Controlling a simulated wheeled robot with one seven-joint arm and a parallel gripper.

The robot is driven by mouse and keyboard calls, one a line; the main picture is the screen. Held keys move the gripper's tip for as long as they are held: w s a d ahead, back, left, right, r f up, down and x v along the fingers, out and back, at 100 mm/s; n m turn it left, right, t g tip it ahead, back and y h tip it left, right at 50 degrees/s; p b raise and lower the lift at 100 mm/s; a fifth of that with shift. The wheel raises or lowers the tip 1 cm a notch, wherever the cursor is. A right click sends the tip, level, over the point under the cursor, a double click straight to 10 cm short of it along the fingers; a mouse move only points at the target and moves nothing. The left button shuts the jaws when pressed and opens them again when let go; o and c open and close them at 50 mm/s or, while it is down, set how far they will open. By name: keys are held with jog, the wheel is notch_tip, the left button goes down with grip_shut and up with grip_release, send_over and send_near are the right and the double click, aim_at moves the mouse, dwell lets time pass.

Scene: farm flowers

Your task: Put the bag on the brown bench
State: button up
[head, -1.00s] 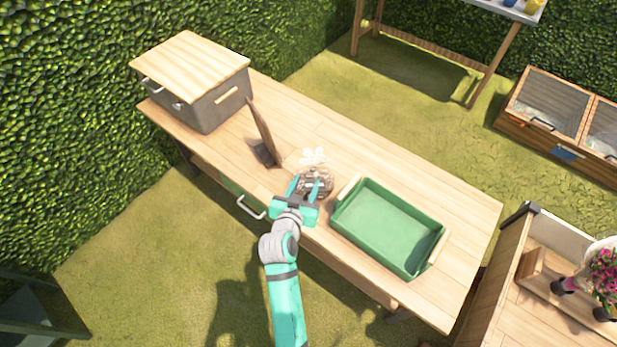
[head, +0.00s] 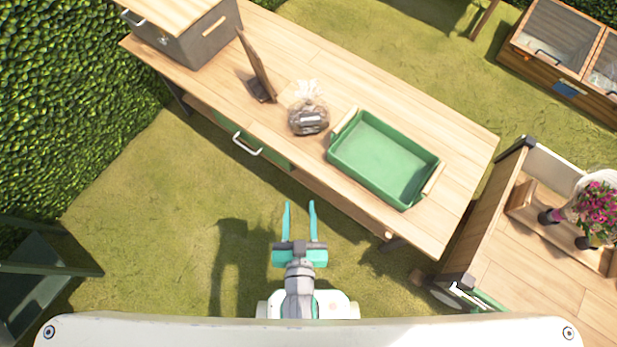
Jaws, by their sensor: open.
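A clear bag (head: 308,116) with dark contents and a tied, pale top stands on the light-brown wooden bench (head: 420,105). It sits near the bench's front edge, between a small dark upright board and a green tray. My gripper (head: 300,205) is open and empty. It is over the grass in front of the bench, below the bag in the picture and apart from it.
The green tray (head: 385,160) stands right of the bag. The upright board (head: 257,68) and a grey box with a wooden lid (head: 190,35) are to its left. A wooden cart (head: 545,262) with pink flowers (head: 597,208) is at the right. Grass in front of the bench is free.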

jog(key=s+d+r+t, duration=0.1)
jog(key=s+d+r, duration=0.1)
jog(key=s+r, duration=0.5)
jog(key=shift+f+v, duration=0.25)
jog(key=shift+v, duration=1.55)
jog(key=shift+d, duration=0.2)
